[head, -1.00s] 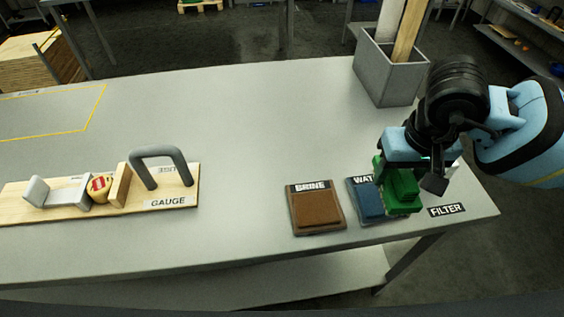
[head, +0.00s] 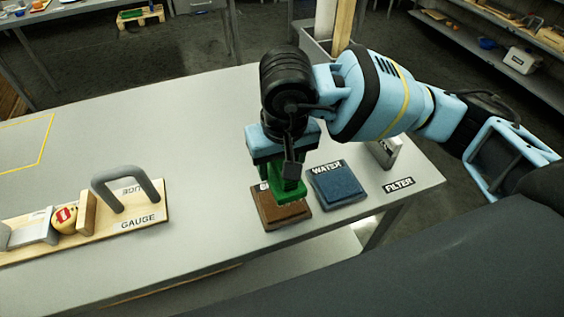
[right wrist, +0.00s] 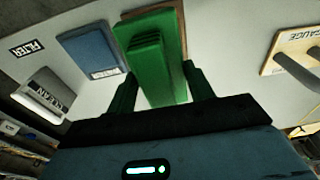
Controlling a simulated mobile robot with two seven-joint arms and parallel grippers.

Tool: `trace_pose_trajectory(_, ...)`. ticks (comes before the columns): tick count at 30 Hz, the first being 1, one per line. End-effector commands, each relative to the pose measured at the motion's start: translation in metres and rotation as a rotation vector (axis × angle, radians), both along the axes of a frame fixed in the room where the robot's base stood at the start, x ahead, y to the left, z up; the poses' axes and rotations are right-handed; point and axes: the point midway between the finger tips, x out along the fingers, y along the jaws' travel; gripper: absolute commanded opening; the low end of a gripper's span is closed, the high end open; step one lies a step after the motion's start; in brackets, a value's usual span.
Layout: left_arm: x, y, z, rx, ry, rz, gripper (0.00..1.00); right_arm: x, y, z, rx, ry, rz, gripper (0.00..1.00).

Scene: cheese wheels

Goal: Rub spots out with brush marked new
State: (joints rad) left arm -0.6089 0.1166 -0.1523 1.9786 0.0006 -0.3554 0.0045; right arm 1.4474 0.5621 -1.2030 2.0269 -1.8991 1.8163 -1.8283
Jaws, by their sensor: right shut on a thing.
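My right gripper (head: 286,165) is shut on a green brush (head: 289,188), which also shows in the right wrist view (right wrist: 155,65). The brush is over the brown BRINE pad (head: 270,212); whether it touches the pad I cannot tell. The pad's label is mostly hidden, and no "new" mark shows on the brush. The blue WATER pad (head: 338,185) lies just right of it. A small yellowish cheese wheel (head: 66,218) with a red label sits in the wooden GAUGE board (head: 130,222) at the left; no spots can be made out. My left gripper is out of view.
A grey bin (head: 316,45) stands at the back. The grey table (head: 200,130) is clear between gauge and pads.

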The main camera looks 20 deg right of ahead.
Motion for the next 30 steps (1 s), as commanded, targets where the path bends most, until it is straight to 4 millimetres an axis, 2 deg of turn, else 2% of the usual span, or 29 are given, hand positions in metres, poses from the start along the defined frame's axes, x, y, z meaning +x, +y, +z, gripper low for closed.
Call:
trace_pose_trajectory(8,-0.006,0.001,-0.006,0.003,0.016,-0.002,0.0,0.0,-0.001,-0.007,0.0,0.004,0.0,0.28)
trace_pose_trajectory(24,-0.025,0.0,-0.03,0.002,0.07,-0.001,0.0,0.0,-0.001,-0.055,-0.001,0.006,0.0,0.28)
trace_pose_trajectory(30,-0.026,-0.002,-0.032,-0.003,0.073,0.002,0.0,0.0,-0.001,-0.062,0.0,0.003,0.0,0.28)
